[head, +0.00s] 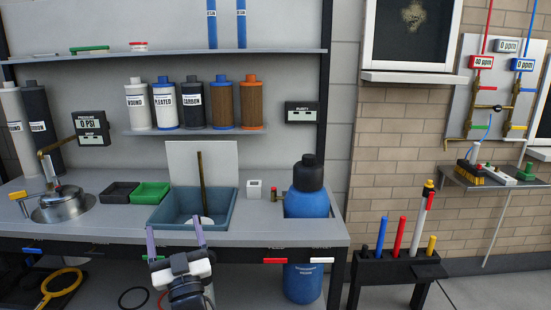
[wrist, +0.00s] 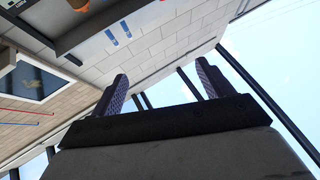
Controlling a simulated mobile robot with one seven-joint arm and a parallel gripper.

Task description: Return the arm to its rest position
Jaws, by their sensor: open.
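My gripper (head: 175,241) shows at the bottom of the head view, in front of the workbench's front edge. Its two purple-grey fingers point up and stand wide apart, with nothing between them. In the wrist view my gripper (wrist: 160,85) also shows open and empty. Beyond its fingers are only the tilted wall, dark frame bars and pale sky. My arm below the gripper is mostly cut off by the lower edge of the head view.
Filter cartridges stand on a shelf (head: 180,132). A black rack (head: 395,268) of coloured tubes stands right. Floor at far right is clear.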

